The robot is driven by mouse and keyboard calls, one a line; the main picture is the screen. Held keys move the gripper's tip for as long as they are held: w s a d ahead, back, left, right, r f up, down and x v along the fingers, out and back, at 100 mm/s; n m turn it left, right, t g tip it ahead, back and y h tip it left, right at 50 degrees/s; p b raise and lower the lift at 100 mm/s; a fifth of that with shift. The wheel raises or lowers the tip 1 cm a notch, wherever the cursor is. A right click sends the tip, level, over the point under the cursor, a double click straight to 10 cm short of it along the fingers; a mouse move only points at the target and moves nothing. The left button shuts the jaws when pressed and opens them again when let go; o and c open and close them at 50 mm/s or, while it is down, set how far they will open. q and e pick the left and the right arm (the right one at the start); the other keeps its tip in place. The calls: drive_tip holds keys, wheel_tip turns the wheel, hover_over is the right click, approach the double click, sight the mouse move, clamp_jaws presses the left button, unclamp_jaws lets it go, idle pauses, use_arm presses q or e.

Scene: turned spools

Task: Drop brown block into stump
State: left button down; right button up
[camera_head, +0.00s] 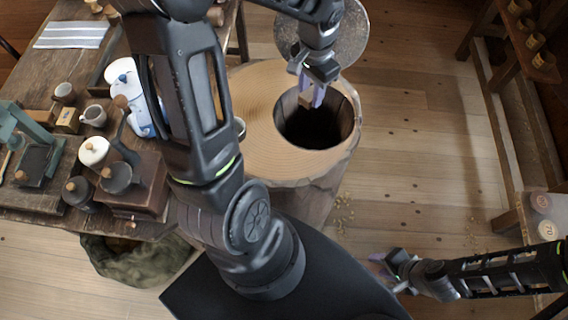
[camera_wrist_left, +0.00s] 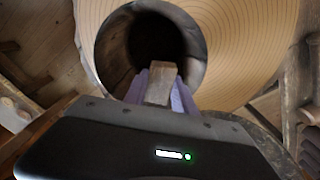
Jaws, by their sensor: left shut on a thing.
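The stump (camera_head: 258,112) is a wide wooden trunk with a pale ringed top and a dark round hole in it. My left gripper (camera_head: 312,98) is over the hole, toward its upper part. It is shut on the brown block (camera_head: 304,100), a small wooden piece. In the left wrist view the brown block (camera_wrist_left: 160,84) sits between the purple fingers, in front of the dark hole of the stump (camera_wrist_left: 240,40). The hole's bottom is too dark to see. My right gripper (camera_head: 384,264) is low at the lower right, away from the stump; its opening is unclear.
A wooden table (camera_head: 60,205) at the left holds a grinder (camera_head: 135,185), several cups and pots, a white and blue object (camera_head: 135,95) and a striped cloth (camera_head: 72,35). A round metal lid (camera_head: 352,35) is behind the stump.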

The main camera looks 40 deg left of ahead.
use_arm(q)
drive_tip(key=shift+f+b, duration=1.65)
drive_tip(key=shift+f, duration=0.9)
drive_tip(key=c, duration=0.9)
unclamp_jaws()
drive_tip(key=shift+c, duration=0.2)
drive_tip(key=shift+r, duration=0.1)
wheel_tip(320, 180, up, 8)
drive_tip(key=shift+f+b, duration=0.15)
drive_tip(key=shift+b, duration=0.2)
